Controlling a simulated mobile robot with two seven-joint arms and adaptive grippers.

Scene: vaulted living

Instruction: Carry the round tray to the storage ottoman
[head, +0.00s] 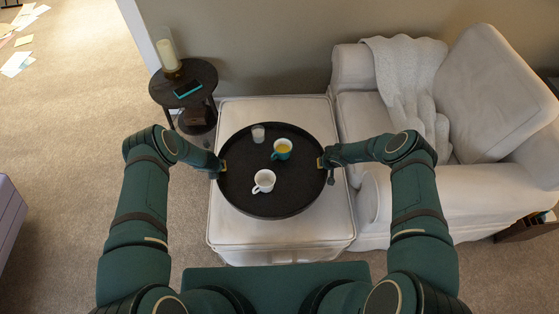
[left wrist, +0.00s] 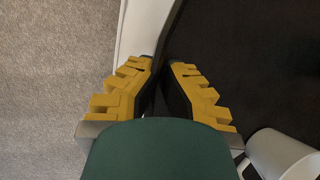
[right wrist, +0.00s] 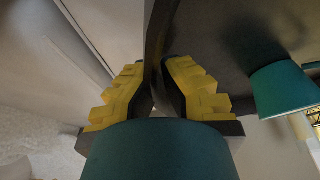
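The round tray (head: 240,195) is black with a raised rim and looks level over the square cream storage ottoman (head: 225,228); I cannot tell whether it touches the top. On the tray are a white mug (head: 264,181), a teal mug (head: 282,150) with yellow contents and a small clear glass (head: 258,133), all upright. My left gripper (head: 221,166) is shut on the tray's left rim, which runs between its yellow fingers (left wrist: 161,70). My right gripper (head: 321,162) is shut on the right rim, also between its fingers (right wrist: 158,68).
A round dark side table (head: 205,75) with a candle holder (head: 168,58) stands behind left of the ottoman. A cream armchair (head: 470,190) with a throw (head: 405,75) stands close on the right. Carpet (head: 90,90) is open at left; papers (head: 18,62) lie far left.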

